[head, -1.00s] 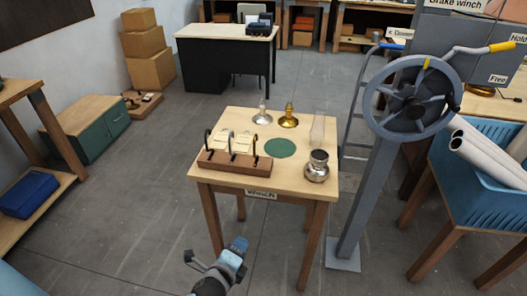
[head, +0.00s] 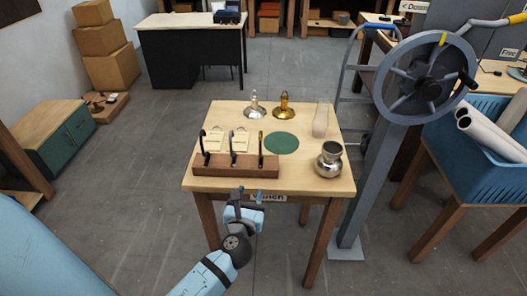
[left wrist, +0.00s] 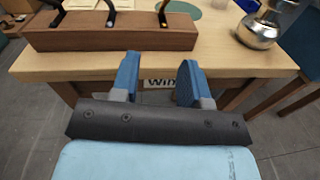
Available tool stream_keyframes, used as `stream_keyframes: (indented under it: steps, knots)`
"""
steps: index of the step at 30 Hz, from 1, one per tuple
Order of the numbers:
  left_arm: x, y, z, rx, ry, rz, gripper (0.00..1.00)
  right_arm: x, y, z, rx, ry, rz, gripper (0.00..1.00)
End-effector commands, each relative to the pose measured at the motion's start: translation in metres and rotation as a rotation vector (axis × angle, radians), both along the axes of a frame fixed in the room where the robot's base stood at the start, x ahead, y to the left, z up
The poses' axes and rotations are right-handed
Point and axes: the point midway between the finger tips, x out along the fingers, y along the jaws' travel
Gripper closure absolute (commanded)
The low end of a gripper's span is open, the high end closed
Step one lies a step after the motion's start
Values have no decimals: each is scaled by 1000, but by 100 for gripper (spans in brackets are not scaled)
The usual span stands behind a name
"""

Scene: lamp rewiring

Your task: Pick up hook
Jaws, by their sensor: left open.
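Three hooks stand upright in a wooden rack (head: 236,170) near the front edge of the table. They are a black hook (head: 203,145), a grey hook (head: 232,146) and a brass-coloured hook (head: 261,149). In the left wrist view the hooks' lower parts rise from the rack (left wrist: 110,36), and their tops are cut off. My left gripper (head: 250,193) is open and empty in front of the table's front edge, apart from the rack. Its two blue fingers (left wrist: 158,82) point towards the table edge below the rack. My right gripper is not in view.
On the table (head: 314,184) are a silver pot (head: 328,160), a clear glass (head: 320,119), a silver stand (head: 254,108), a brass stand (head: 284,109) and a green disc (head: 281,143). A winch wheel (head: 427,78) on a post stands at right.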

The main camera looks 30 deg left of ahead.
Motion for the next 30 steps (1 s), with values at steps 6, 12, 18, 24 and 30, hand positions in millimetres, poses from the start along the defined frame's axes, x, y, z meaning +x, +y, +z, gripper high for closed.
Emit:
stream_keyframes:
  steps: [6, 12, 18, 24, 30]
  knots:
    - [7, 4, 4, 79, 9, 12, 59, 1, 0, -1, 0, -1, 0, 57]
    - [40, 20, 6, 80, 8, 13, 59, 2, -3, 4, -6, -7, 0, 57]
    - [71, 34, 5, 78, 9, 12, 59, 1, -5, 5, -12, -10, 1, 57]
    - [83, 39, 5, 76, 9, 12, 59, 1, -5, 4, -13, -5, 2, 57]
    - [110, 46, 14, 75, 9, 11, 59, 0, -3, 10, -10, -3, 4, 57]
